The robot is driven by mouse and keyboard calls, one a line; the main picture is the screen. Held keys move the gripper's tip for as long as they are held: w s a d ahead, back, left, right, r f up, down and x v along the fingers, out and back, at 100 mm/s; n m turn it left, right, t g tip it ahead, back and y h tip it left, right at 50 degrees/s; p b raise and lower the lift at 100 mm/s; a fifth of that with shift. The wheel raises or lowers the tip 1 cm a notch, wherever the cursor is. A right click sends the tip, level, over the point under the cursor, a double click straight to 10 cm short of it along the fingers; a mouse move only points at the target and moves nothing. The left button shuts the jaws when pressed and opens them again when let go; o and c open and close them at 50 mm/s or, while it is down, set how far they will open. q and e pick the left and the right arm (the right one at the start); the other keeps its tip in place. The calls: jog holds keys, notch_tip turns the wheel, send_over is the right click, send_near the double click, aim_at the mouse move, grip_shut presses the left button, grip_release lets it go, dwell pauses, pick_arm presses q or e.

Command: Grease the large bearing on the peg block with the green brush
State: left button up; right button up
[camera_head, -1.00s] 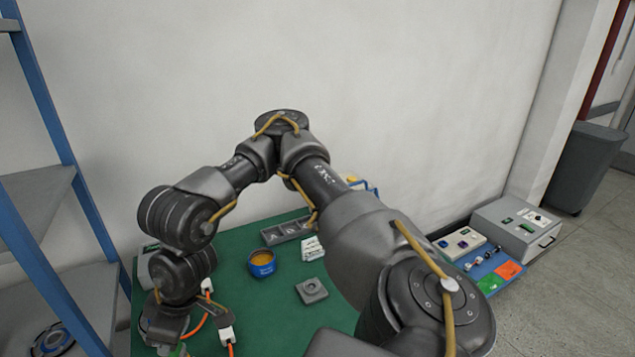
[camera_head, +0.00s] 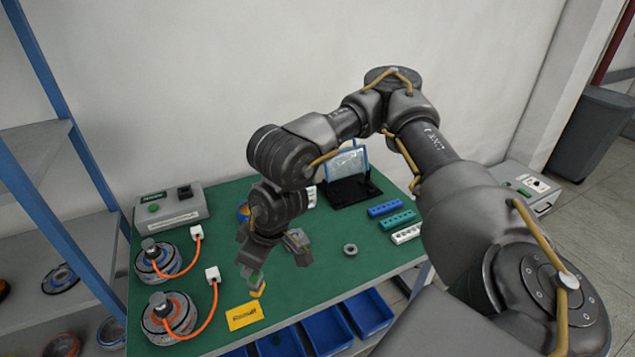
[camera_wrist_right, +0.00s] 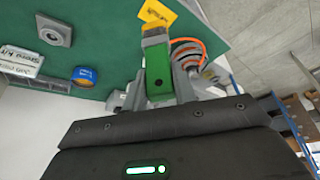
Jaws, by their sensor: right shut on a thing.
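My right gripper (camera_head: 253,264) is shut on the green brush (camera_head: 256,281), which points down with its tan tip above the green table near a yellow card. In the right wrist view the brush (camera_wrist_right: 157,72) sits between the fingers (camera_wrist_right: 157,88), its tan bristles outward. The grey square peg block (camera_wrist_right: 54,30) lies to the left there, with a round ring-shaped part on top. In the head view the block (camera_head: 297,238) is just right of the gripper, partly hidden by it. The blue grease pot (camera_wrist_right: 84,76) shows amber contents; the arm mostly covers it (camera_head: 243,211) in the head view.
A loose grey ring (camera_head: 350,250) lies on the green table (camera_head: 330,290). Two motors (camera_head: 170,314) with orange cables stand left. The yellow card (camera_head: 244,316) is at the front. Coloured holed blocks (camera_head: 397,219) and a black stand (camera_head: 355,190) are right. Blue bins (camera_head: 327,330) hang in front.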

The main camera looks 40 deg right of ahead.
jog(key=w+d+f+n+p, duration=0.1)
jog(key=w+d+p, duration=0.3)
jog(key=w+d, duration=0.55)
jog(key=w+d+f, duration=0.2)
jog(key=d+f, duration=0.2)
jog(key=d, duration=0.3)
jog(key=w+d+f+n+b, duration=0.1)
jog(key=w+d+f, duration=0.2)
jog(key=d+f, duration=0.2)
jog(key=shift+w+d+g+y, duration=0.3)
jog(key=shift+w+d, duration=0.05)
jog(key=shift+d, duration=0.7)
jog(key=shift+f+b, duration=0.3)
jog(key=shift+f, duration=0.4)
jog(key=shift+n, duration=0.3)
